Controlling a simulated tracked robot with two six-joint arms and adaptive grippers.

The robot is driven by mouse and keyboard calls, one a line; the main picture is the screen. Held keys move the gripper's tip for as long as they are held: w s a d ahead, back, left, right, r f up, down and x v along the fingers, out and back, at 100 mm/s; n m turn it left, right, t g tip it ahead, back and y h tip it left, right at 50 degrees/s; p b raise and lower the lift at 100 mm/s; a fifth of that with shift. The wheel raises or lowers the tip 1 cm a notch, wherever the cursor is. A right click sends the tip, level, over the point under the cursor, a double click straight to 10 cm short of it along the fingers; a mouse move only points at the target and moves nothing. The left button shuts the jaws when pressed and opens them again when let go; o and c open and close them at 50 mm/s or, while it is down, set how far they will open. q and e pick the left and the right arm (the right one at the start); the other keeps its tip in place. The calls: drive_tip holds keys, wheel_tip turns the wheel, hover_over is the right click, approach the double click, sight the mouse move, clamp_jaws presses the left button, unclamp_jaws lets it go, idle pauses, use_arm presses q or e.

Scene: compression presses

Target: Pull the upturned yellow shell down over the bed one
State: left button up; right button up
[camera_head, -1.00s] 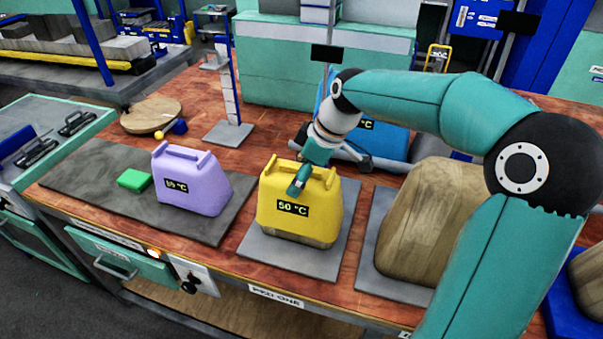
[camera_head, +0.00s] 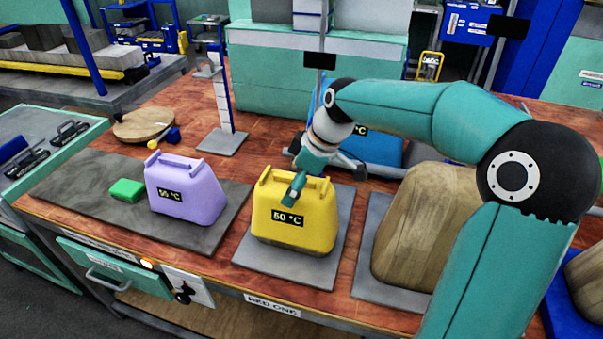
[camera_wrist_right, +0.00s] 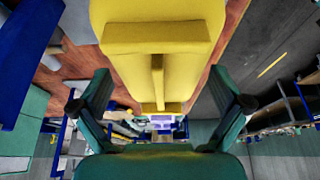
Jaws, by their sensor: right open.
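The yellow shell (camera_head: 318,225), with a "50 °C" display on its front and raised handles on top, stands over the grey plate (camera_head: 251,262) above the "BED ONE" label (camera_head: 272,305). My left gripper is not in view.
A lilac shell (camera_head: 186,190) and a green block (camera_head: 127,190) are on the dark mat to the left. A bare wooden form (camera_head: 415,230) stands on the plate to the right. A blue shell (camera_head: 388,150) is behind my right arm. A thin post (camera_head: 224,105) stands behind.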

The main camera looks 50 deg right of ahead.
drive_tip(key=v, duration=1.1)
drive_tip(key=shift+r, duration=0.3)
drive_tip(key=shift+s+d+r, duration=0.1)
drive_tip(key=shift+s, duration=0.05)
